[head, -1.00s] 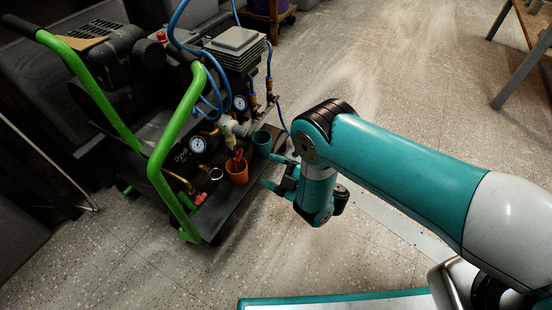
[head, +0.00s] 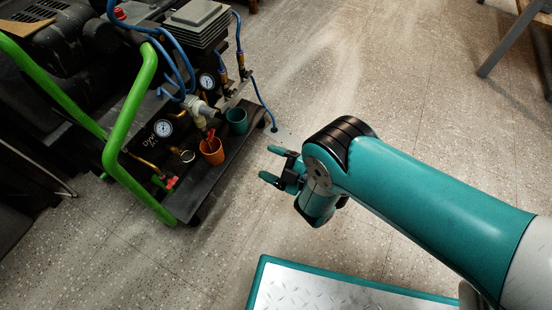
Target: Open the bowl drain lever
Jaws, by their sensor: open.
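The compressor cart carries a pale filter bowl (head: 197,106) at its near side. A small red lever (head: 210,135) shows below the bowl, at the mouth of an orange cup (head: 212,152); the cup's rim may hide part of it. Another red handle (head: 171,183) sits on a brass valve at the shelf's left end. I cannot tell for sure which one is the bowl drain lever. My gripper (head: 272,164) is open and empty, right of the shelf, with its fingers pointing left toward the cart. It touches neither lever.
A teal cup (head: 237,121) stands on the dark shelf (head: 205,190) between the orange cup and the shelf's right end. A pressure gauge (head: 163,128) and a green handle frame (head: 125,125) stand at the left. A blue hose (head: 262,100) hangs to the floor. Open floor lies around my gripper.

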